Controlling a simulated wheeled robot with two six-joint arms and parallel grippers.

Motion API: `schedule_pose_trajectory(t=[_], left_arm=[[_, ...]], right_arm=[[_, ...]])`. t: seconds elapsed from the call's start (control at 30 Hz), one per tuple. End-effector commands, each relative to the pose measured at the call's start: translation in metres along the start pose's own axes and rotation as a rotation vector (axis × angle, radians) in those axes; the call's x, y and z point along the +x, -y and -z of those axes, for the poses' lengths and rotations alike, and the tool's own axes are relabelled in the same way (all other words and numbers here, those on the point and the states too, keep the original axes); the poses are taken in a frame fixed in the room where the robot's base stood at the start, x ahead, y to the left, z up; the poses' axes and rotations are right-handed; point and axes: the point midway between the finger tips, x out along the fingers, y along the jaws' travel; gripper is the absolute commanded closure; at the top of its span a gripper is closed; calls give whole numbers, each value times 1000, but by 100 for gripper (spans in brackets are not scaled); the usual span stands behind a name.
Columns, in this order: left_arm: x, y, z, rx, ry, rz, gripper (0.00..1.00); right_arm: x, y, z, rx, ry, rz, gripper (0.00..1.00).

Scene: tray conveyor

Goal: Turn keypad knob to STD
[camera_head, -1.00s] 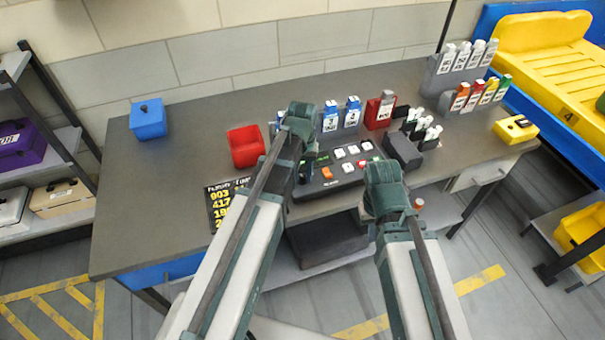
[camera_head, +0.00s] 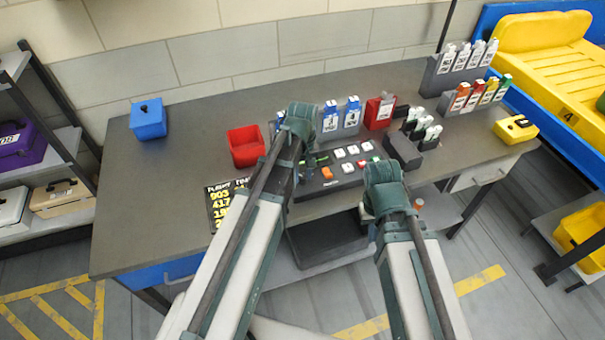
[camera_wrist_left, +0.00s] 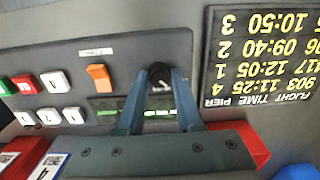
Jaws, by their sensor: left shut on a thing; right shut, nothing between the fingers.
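The keypad is a dark grey panel (camera_head: 345,178) on the front of the table. It has white, green, red and orange buttons. In the left wrist view the panel (camera_wrist_left: 75,85) shows a round black knob (camera_wrist_left: 160,73) with a small white mark, near the orange switch (camera_wrist_left: 99,77). My left gripper (camera_wrist_left: 163,80) is shut on the knob, one blue finger on each side. Which label the knob points to is too small to read. In the head view my left arm hides the knob. My right gripper (camera_head: 385,205) is shut and empty, at the table's front edge right of the keypad.
A flight board (camera_head: 222,205) lies left of the keypad. A red bin (camera_head: 246,148) and a blue box (camera_head: 148,120) stand further left.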

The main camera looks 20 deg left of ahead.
Motion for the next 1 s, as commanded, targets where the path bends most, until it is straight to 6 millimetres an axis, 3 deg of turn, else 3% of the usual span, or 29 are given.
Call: schedule_pose_trajectory(t=[0.33,0.37,0.5,1.0], left_arm=[[0,0,0,-3,0,0,100],[0,0,0,-3,0,0,61],[0,0,0,-2,0,0,36],[-7,0,0,-2,0,0,35]], right_arm=[[0,0,0,0,0,0,100],[0,0,0,0,0,0,100],[0,0,0,0,0,0,100],[-7,-1,0,0,0,0,100]])
